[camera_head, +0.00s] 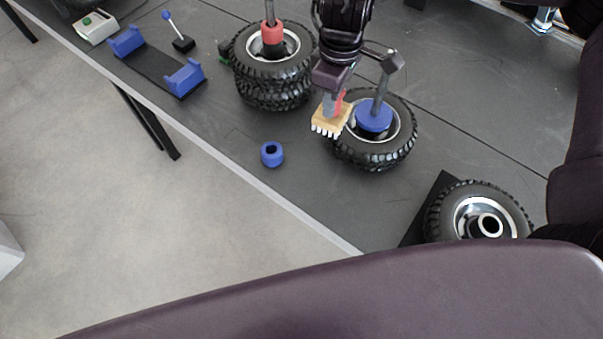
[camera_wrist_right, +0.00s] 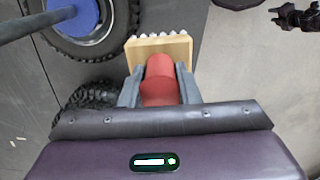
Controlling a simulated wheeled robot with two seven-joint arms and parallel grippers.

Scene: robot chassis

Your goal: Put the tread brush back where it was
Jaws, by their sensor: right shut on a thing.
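The tread brush (camera_head: 331,119) has a pale wooden head, white bristles and a red handle. My right gripper (camera_head: 333,98) is shut on its handle and holds it beside the wheel with the blue cap, bristles toward the front left. The wrist view shows the brush head (camera_wrist_right: 160,50) beyond the red handle, between the fingers (camera_wrist_right: 159,90). Whether the brush touches the tyre or table is unclear. My left gripper does not show in the head view.
A blue-capped wheel (camera_head: 400,135) on a post is right of the brush; a red-capped wheel stack (camera_head: 272,85) is left. A blue ring (camera_head: 271,154) lies near the table edge. A blue-ended cradle (camera_head: 150,65) stands far left, another wheel (camera_head: 480,212) at front right.

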